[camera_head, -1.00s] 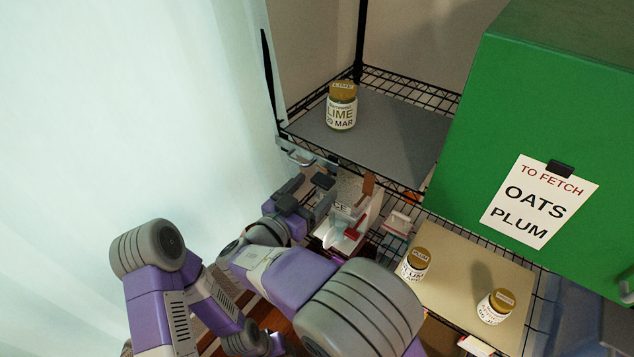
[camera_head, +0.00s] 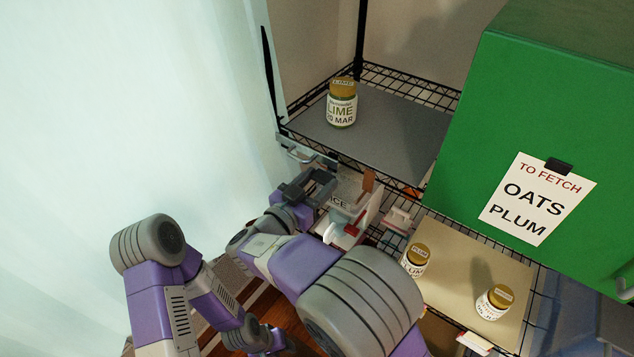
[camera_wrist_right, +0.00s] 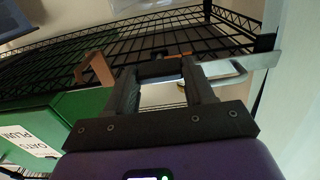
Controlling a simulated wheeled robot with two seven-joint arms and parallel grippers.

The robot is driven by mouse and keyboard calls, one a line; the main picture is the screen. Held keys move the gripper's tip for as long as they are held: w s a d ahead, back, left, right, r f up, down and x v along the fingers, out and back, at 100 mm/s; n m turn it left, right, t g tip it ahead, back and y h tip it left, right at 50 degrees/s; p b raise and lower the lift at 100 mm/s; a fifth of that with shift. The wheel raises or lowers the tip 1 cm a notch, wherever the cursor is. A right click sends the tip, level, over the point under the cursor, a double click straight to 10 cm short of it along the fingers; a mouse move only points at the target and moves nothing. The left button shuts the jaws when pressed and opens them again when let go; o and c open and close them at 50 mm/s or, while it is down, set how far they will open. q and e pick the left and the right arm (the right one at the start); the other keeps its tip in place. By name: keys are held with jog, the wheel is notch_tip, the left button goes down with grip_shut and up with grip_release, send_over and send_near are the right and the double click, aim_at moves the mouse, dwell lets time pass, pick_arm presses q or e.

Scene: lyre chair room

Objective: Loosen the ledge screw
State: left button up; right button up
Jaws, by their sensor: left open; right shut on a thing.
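My right gripper (camera_head: 322,184) is below the front left corner of the upper grey shelf. In the right wrist view my right gripper (camera_wrist_right: 162,72) has its two dark fingers on either side of a small dark knob (camera_wrist_right: 160,68), which looks like the ledge screw. The fingers cover much of it. A pale metal bar (camera_wrist_right: 235,68) with a bent handle runs just beyond the fingers. In the head view the metal bracket (camera_head: 300,153) sits at the shelf corner. My left gripper (camera_head: 275,341) is low in the head view, open and apart from the rack; its fingers are hard to make out.
A lime jar (camera_head: 341,103) stands on the grey shelf (camera_head: 395,140). Two jars, one plum (camera_head: 415,260), stand on the lower beige shelf (camera_head: 455,265). A red-and-white item (camera_head: 347,232) is close to my right gripper. A green cabinet (camera_head: 560,110) with a note blocks the right side.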

jog(key=shift+f+n+b, duration=0.2)
jog(key=shift+n+b, duration=1.3)
jog(key=shift+b, duration=0.9)
jog(key=shift+n+b, duration=0.65)
jog(key=shift+n, duration=0.25)
jog(key=shift+r+n+b, duration=0.1)
jog(key=shift+n+b, duration=0.25)
jog(key=shift+n, duration=0.55)
jog(key=n, duration=0.2)
jog(key=shift+n, duration=1.3)
jog(key=n, duration=0.2)
jog(key=shift+r+n, duration=0.1)
jog(key=shift+n, duration=0.3)
jog(key=n+p, duration=0.1)
jog(key=n, duration=0.1)
jog(key=shift+n, duration=0.4)
jog(key=n+p, duration=0.2)
jog(key=n, duration=0.2)
jog(key=n+p, duration=0.4)
jog(key=n, duration=0.1)
jog(key=shift+r, duration=0.1)
jog(key=n+p, duration=0.6)
jog(key=shift+f+n+p, duration=0.2)
jog(key=shift+n+p, duration=1.6)
jog(key=shift+n, duration=0.3)
